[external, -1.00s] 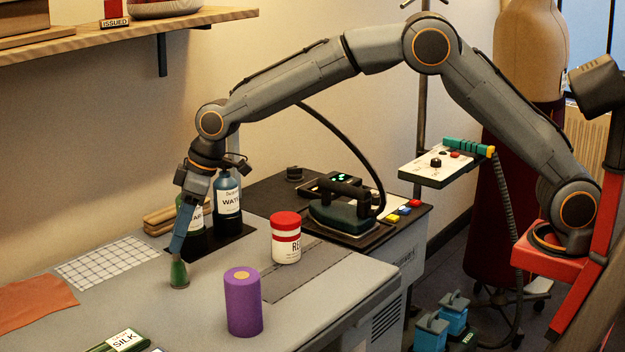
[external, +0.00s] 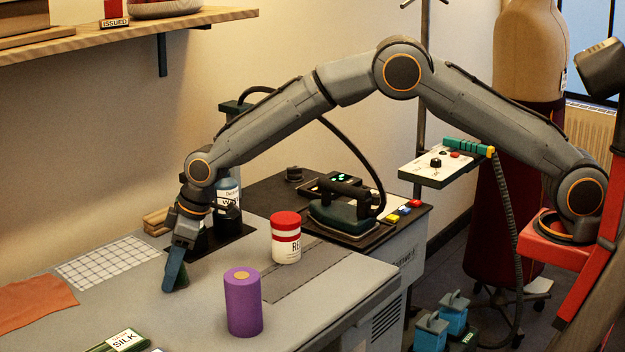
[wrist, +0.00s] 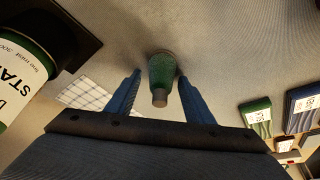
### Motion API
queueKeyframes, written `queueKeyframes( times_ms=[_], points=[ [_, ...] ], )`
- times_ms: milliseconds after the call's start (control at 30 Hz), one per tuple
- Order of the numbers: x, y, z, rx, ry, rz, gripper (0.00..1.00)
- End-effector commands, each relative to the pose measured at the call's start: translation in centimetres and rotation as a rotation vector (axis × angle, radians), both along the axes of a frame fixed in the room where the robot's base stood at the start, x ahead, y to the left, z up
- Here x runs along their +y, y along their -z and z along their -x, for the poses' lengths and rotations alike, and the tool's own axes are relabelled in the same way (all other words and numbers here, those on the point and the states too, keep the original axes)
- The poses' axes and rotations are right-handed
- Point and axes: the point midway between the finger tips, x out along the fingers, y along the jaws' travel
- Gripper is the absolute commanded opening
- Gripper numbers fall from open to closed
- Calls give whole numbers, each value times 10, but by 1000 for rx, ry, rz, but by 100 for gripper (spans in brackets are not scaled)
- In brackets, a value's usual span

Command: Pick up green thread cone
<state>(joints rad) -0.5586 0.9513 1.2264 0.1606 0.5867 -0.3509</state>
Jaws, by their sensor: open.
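The green thread cone (wrist: 161,74) stands on the grey table, with its narrow tip toward the camera in the wrist view. In the external view the cone (external: 183,277) is mostly hidden behind my gripper's finger. My gripper (external: 174,284) is down at table height at the cone. In the wrist view the two blue fingers of my gripper (wrist: 158,85) are open, one to each side of the cone. The cone lies between and around the fingertips' level; I cannot tell whether a finger touches it.
A purple cylinder (external: 243,303) and a red-lidded white jar (external: 286,240) stand to the right. Bottles (external: 228,195) stand behind my gripper on a dark mat. A checked cloth (external: 107,260) and an orange cloth (external: 35,302) lie flat to the left. Silk packets (external: 122,340) lie in front.

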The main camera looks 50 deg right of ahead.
Motion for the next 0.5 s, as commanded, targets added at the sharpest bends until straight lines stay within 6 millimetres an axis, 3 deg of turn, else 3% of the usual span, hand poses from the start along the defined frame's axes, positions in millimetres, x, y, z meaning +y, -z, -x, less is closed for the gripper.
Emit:
queueKeyframes(
  times_ms=[200, 433, 500],
  points=[
    [0, 0, 0, 0, 0, 0, 48],
    [0, 0, 0, 0, 0, 0, 9],
    [0, 0, 0, 0, 0, 0, 4]
  ],
)
